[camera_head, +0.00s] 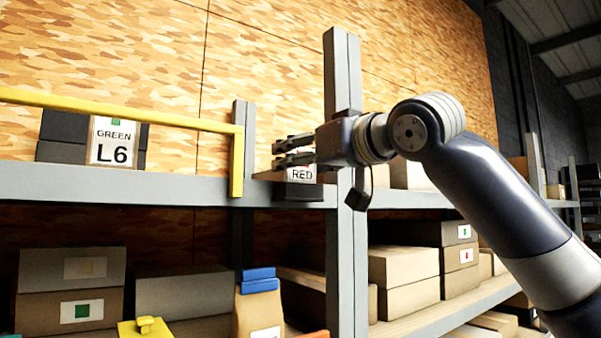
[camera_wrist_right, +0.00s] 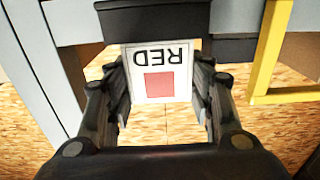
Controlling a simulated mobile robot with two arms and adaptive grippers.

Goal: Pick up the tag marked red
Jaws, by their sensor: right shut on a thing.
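The tag marked RED (camera_head: 301,174) is a small white card with black letters, at the shelf's front edge beside the upright post. In the wrist view the tag (camera_wrist_right: 158,88) appears upside down with a red square. My right gripper (camera_head: 280,153) reaches in from the right. Its fingers stand on either side of the tag in the wrist view, shut on it. A dark block (camera_wrist_right: 155,18) touches the tag's top edge in that view. My left gripper is not in view.
A yellow rail (camera_head: 120,112) runs along the shelf at left, before a GREEN L6 sign (camera_head: 112,141). A grey upright post (camera_head: 345,240) stands close to my right gripper. Boxes (camera_head: 405,268) fill the lower shelf.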

